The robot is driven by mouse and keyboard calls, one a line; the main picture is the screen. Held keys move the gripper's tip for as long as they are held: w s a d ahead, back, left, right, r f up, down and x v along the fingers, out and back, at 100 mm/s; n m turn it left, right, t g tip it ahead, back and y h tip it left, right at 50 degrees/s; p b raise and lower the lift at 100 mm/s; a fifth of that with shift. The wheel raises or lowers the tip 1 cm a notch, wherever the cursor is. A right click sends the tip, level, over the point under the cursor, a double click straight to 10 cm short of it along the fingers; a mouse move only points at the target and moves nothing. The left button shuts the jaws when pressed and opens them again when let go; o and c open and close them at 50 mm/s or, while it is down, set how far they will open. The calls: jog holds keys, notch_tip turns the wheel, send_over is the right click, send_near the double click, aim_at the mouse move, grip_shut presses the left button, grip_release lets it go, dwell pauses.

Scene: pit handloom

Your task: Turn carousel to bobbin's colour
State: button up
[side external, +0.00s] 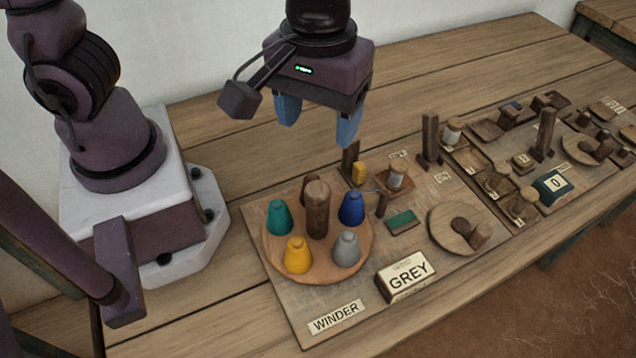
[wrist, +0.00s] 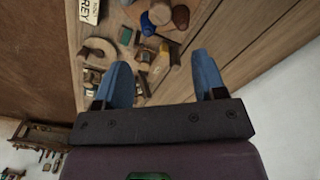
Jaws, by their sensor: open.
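The carousel is a round wooden disc (side external: 322,269) with a thick central post (side external: 317,208). It carries a teal cone (side external: 279,218), a blue cone (side external: 351,209), a yellow cone (side external: 298,256) and a grey cone (side external: 346,250). A pale spool, which looks like the bobbin (side external: 397,175), stands on a small wooden tray to the right. A block lettered GREY (side external: 408,275) sits in front. My gripper (side external: 317,130) is open and empty, above and behind the carousel. In the wrist view its blue fingers (wrist: 163,80) are apart, with the blue cone (wrist: 160,12) beyond them.
The board carries a WINDER label (side external: 337,317), a wooden crank wheel (side external: 458,230), a green block (side external: 401,221), a small yellow piece (side external: 359,173) and an upright post (side external: 431,138). More stations with trays and posts continue right. Bare table planks (side external: 215,297) lie left of the board.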

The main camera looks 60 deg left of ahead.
aim_at(318, 189)
notch_tip(318, 189, down, 13)
jog(key=shift+r, duration=0.1)
dwell(0.3)
grip_shut()
jog(key=shift+n, duration=0.3)
jog(key=n, duration=0.6)
jog(key=shift+n, duration=0.3)
jog(key=n, duration=0.3)
jog(key=shift+s, duration=0.1)
jog(key=shift+n, duration=2)
